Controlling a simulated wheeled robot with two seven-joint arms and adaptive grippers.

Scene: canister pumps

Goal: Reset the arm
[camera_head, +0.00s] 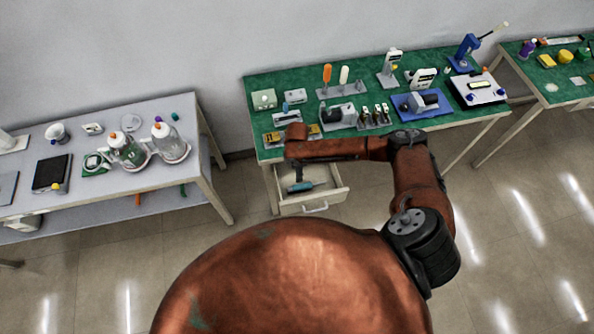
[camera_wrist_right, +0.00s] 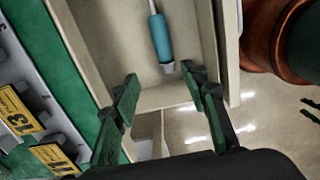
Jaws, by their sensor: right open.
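My right arm (camera_head: 345,148) reaches left across the front edge of the green-topped bench (camera_head: 350,84), its wrist above the open drawer (camera_head: 330,198). In the right wrist view my right gripper (camera_wrist_right: 159,72) is open, with its two dark green fingers apart and nothing between them. A tool with a teal handle (camera_head: 306,186) lies in the drawer; in the wrist view it (camera_wrist_right: 160,38) lies beyond the fingertips. The head view does not show the right fingers clearly. My left arm and gripper are out of view.
Bench items near the arm include a black-and-grey device (camera_head: 338,116), a blue tray (camera_head: 422,106) and yellow number labels (camera_wrist_right: 15,110). A white table (camera_head: 75,195) with two pump bottles stands left. Open floor (camera_head: 90,280) lies in front.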

